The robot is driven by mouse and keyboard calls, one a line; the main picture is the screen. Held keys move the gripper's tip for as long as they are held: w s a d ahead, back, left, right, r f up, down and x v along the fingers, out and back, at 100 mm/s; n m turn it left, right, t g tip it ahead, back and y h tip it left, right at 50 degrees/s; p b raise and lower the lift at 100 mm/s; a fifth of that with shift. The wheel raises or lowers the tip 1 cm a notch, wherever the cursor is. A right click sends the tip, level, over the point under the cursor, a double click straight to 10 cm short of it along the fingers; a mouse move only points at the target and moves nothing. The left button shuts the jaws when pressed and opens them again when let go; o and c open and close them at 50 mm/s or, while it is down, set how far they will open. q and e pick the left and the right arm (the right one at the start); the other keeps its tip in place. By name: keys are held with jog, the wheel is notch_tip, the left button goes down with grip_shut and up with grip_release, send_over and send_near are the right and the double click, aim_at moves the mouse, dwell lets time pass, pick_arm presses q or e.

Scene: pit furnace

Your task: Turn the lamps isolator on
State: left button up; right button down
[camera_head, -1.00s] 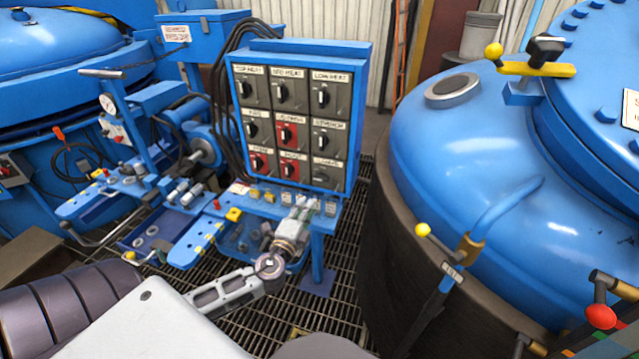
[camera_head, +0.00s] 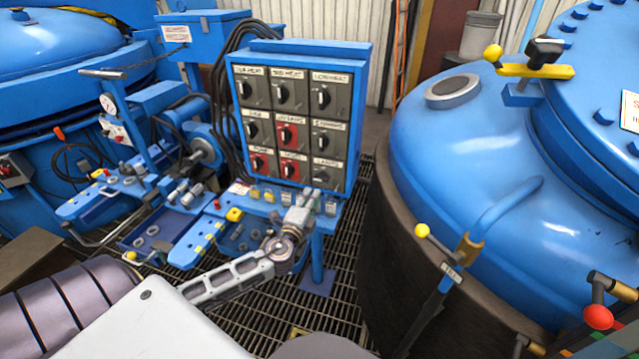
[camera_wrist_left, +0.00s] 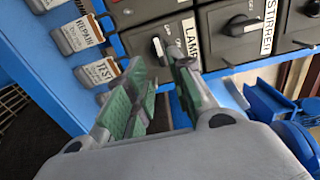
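The isolator cabinet (camera_head: 302,47) carries a grid of labelled rotary switches. The lamps isolator (camera_head: 326,172) is at its bottom right; it shows in the left wrist view (camera_wrist_left: 140,46) with its "LAMP" label partly hidden by a finger. Its knob (camera_wrist_left: 157,48) lies crosswise to the stirrer knob (camera_wrist_left: 241,24). My left gripper (camera_head: 309,198) is just below the lamps isolator in the head view. In the left wrist view, its green-padded fingers (camera_wrist_left: 160,92) are apart with nothing between them, the fingertips just short of the knob. I cannot see any contact. My right gripper is not in view.
A blue bench (camera_head: 190,247) with small parts is to the left. A large blue furnace vessel (camera_head: 440,135) stands close on the right. Black cables (camera_head: 217,85) run down the cabinet's left side.

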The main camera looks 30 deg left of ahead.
aim_at(321, 181)
pick_arm(q)
jog(key=shift+x, duration=4.35)
jog(key=shift+a, duration=0.1)
grip_shut()
